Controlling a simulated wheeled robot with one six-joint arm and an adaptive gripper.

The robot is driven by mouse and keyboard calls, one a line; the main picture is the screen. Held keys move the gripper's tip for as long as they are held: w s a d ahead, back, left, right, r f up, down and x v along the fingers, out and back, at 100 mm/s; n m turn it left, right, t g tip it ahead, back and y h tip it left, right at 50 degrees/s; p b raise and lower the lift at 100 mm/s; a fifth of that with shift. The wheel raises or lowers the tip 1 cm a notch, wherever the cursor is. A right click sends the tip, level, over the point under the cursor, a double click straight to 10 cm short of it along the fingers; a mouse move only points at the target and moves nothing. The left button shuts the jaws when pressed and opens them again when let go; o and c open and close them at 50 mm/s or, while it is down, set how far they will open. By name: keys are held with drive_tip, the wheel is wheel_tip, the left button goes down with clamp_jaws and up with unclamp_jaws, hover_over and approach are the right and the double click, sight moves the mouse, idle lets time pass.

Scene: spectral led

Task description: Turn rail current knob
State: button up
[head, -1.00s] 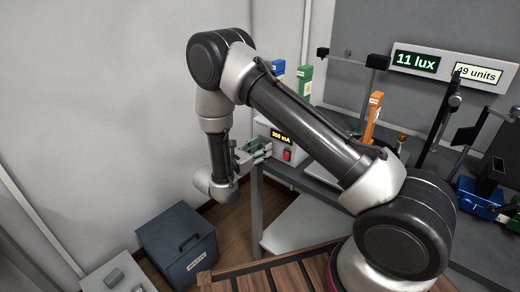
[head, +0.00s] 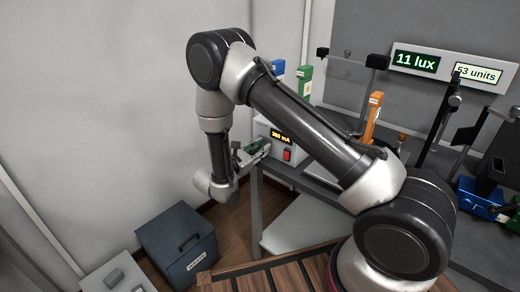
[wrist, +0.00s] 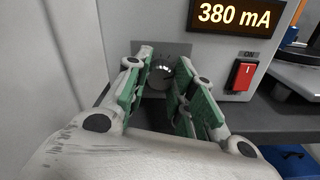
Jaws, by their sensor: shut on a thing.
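The rail current knob (wrist: 162,72) is a dark round knob on the front of a white power supply box (wrist: 215,48), seen in the wrist view between the green-padded fingers of my gripper (wrist: 160,85). The fingers are shut on the knob. The box's display (wrist: 236,16) reads 380 mA, and a red switch (wrist: 243,75) marked ON sits below it. In the head view my gripper (head: 250,153) reaches the left side of the box, below and left of its display (head: 281,135); the knob is hidden there.
The box stands on a grey bench (head: 320,186). Behind it are a blue and a green holder (head: 304,80), and an orange one (head: 372,115) stands to the right. Wall readouts show 11 lux (head: 415,61) and 53 units (head: 478,74). A grey waste bin (head: 178,245) is on the floor.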

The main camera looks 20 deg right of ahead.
drive_tip(key=shift+m, duration=2.1)
drive_tip(key=o, duration=1.1)
drive_tip(key=shift+c, duration=0.2)
drive_tip(key=v, duration=1.2)
